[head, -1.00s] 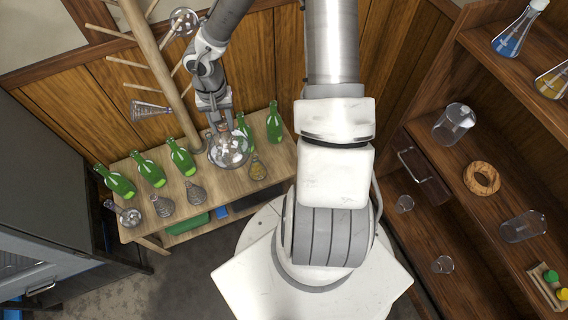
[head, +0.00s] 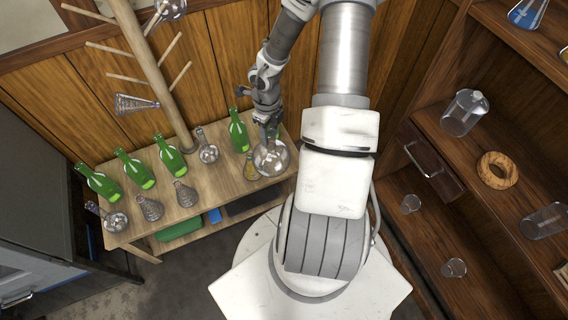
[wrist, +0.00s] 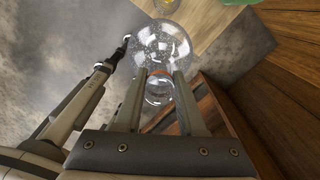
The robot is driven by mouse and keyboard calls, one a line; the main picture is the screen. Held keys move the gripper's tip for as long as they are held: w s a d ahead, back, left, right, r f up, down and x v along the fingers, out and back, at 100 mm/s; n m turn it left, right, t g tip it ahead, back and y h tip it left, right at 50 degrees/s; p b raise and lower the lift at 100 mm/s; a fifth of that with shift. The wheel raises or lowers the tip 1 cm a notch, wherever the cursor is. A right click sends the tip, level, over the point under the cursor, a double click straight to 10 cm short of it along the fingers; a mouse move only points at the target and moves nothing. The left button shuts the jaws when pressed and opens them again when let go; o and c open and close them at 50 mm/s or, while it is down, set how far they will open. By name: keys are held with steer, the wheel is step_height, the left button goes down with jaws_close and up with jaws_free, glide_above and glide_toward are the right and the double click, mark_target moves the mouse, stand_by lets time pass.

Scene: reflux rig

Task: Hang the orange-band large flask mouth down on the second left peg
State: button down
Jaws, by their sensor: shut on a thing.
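My gripper (head: 267,128) is shut on the neck of a large clear round flask (head: 271,158). The flask's body hangs below the fingers, in front of the table's right end. In the wrist view the round body (wrist: 162,40) lies beyond the fingertips (wrist: 159,76), with the neck between the fingers; a band colour is not clear. The wooden peg post (head: 150,70) stands at the left with bare pegs on both sides. A conical flask (head: 135,104) is on a low left peg, and a round flask (head: 172,8) is at the upper right. My gripper is right of the post.
The table (head: 165,208) holds several green bottles (head: 170,157) and small flasks (head: 208,153). A yellowish flask (head: 251,170) stands close beside the held flask. Shelves (head: 480,185) with glassware and a cork ring (head: 497,170) are at the right. Wooden wall panels stand behind.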

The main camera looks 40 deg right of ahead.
mark_target(285, 148)
steer(key=d+f+m, duration=0.1)
steer(key=m, duration=0.1)
steer(key=s+d+f+m+b, duration=0.1)
steer(key=f+m, duration=0.1)
steer(key=m, duration=0.1)
steer(key=s+d+f+m+b, duration=0.1)
steer(key=d+m, duration=0.1)
steer(key=m, duration=0.1)
steer(key=shift+s+f, duration=0.15)
steer(key=shift+f, duration=0.15)
steer(key=shift+s+d+f+m+b, duration=0.25)
steer(key=shift+d+f+m+b, duration=0.15)
steer(key=shift+m, duration=0.5)
steer(key=shift+d+f, duration=0.1)
steer(key=shift+d, duration=0.05)
steer(key=w+d+f+b, duration=0.2)
steer(key=w+d+f, duration=0.4)
steer(key=w+f, duration=0.3)
steer(key=shift+w+f, duration=0.4)
steer(key=shift+f, duration=0.5)
steer(key=shift+f+b, duration=0.2)
steer(key=shift+b, duration=0.1)
steer(key=c, duration=0.5)
jaws_free()
